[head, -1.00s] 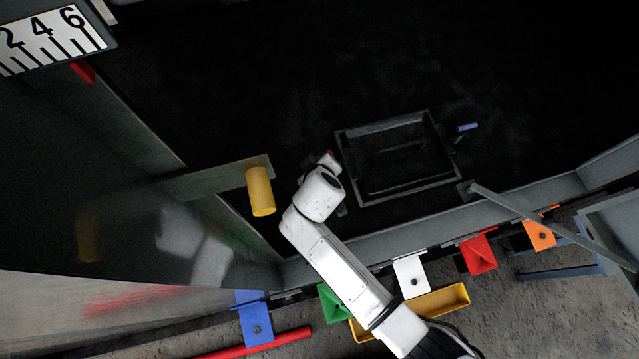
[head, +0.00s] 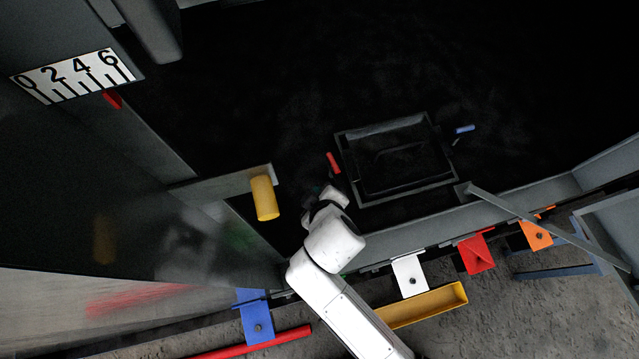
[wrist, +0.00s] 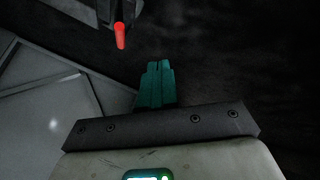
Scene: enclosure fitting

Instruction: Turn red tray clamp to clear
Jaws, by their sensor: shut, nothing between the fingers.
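The red clamp (head: 333,162) shows as a short red bar at the left edge of the dark square tray (head: 450,178). In the wrist view the red clamp handle (wrist: 120,36) is near the top, beyond my fingers and a little to their left. My gripper (wrist: 155,72) shows there as teal fingers, closed together with nothing between them and apart from the clamp. In the head view my gripper (head: 322,193) is near the tray's lower left corner, below the clamp; its fingertips are hard to make out in the dark.
A blue clamp (head: 466,128) is at the tray's right side. A yellow cylinder (head: 264,198) on a grey bar stands left of my arm. A grey strut (head: 520,212) slants at the right. Coloured tabs line the enclosure's front edge, with a yellow bin (head: 430,305) below.

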